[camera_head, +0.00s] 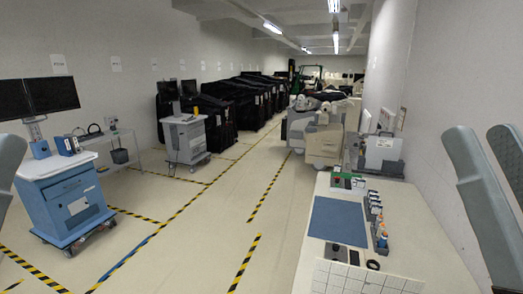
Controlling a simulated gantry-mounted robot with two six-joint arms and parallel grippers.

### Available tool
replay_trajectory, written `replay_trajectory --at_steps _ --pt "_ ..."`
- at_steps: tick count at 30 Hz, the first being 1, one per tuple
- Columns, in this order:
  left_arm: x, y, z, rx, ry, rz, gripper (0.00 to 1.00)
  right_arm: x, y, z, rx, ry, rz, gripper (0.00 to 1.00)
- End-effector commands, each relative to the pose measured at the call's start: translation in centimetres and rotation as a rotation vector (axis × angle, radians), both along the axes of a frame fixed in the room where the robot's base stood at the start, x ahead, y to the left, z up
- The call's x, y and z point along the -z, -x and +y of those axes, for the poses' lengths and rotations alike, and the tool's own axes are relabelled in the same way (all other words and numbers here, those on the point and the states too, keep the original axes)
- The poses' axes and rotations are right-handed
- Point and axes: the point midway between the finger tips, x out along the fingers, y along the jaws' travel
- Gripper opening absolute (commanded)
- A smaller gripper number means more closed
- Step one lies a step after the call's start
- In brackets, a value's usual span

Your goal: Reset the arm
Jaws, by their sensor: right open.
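My right arm (470,195) stands raised at the right edge of the head view, as pale grey links beside the white worktable. A dark part of my right gripper (507,290) just shows at the bottom right corner. The gripper is open, and I see nothing held. Most of it is cut off by the frame. A small part of my left arm (9,165) shows at the left edge. My left gripper is out of the frame.
The white worktable (425,225) holds a blue mat (337,220), several small bottles and a black ring (373,265). A blue-and-white cart (70,200) stands left. Black-covered carts (220,110) line the back. The striped floor between is clear.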

Motion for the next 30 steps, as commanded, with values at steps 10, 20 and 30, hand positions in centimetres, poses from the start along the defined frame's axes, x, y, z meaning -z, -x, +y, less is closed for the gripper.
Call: replay_trajectory --at_steps 10,20,30 --pt "-15.8 0.1 0.0 0.000 0.000 -0.006 0.50 -15.7 -0.3 -0.6 0.016 -0.008 -0.001 0.41" --pt "-18.3 0.1 0.0 0.000 0.000 -0.005 0.50 -18.2 -0.4 -0.6 0.017 -0.009 0.001 0.41" --pt "-18.2 0.1 0.0 0.000 0.000 -0.005 0.50 -18.1 -0.4 -0.7 0.017 -0.009 0.000 0.41"
